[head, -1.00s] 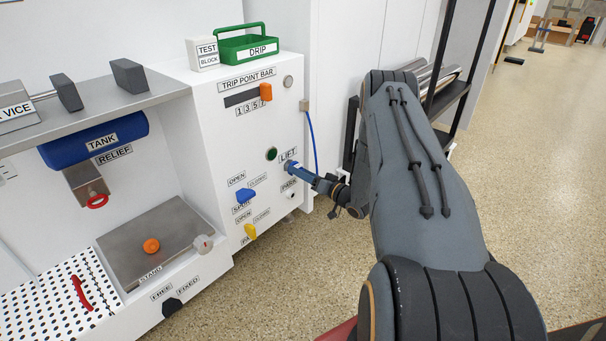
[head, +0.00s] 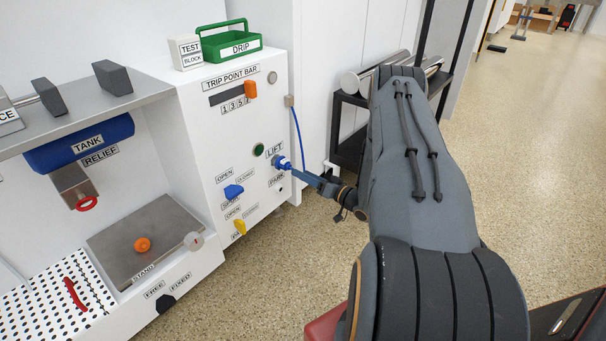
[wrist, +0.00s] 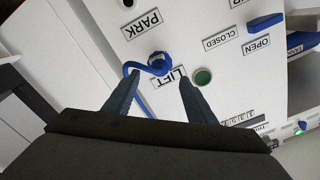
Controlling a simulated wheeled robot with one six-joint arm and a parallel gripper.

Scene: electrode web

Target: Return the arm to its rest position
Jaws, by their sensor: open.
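My arm reaches forward from the lower right of the head view toward the white panel. My gripper (head: 305,175) is at the panel's right side, near the LIFT label (head: 274,148). In the wrist view its two fingers (wrist: 158,84) are apart, with nothing held between them. A blue plug (head: 281,162) with a blue cable sits in the panel by the LIFT label. The plug also shows in the wrist view (wrist: 160,64), just beyond the fingertips and between their lines. The PARK hole (wrist: 128,3) is bare.
The panel carries a blue lever (head: 234,191), a yellow lever (head: 240,227) and an orange slider (head: 250,89). A green DRIP carrier (head: 230,42) stands on top. A black rack (head: 348,150) with metal rolls is behind my arm. The floor at right is clear.

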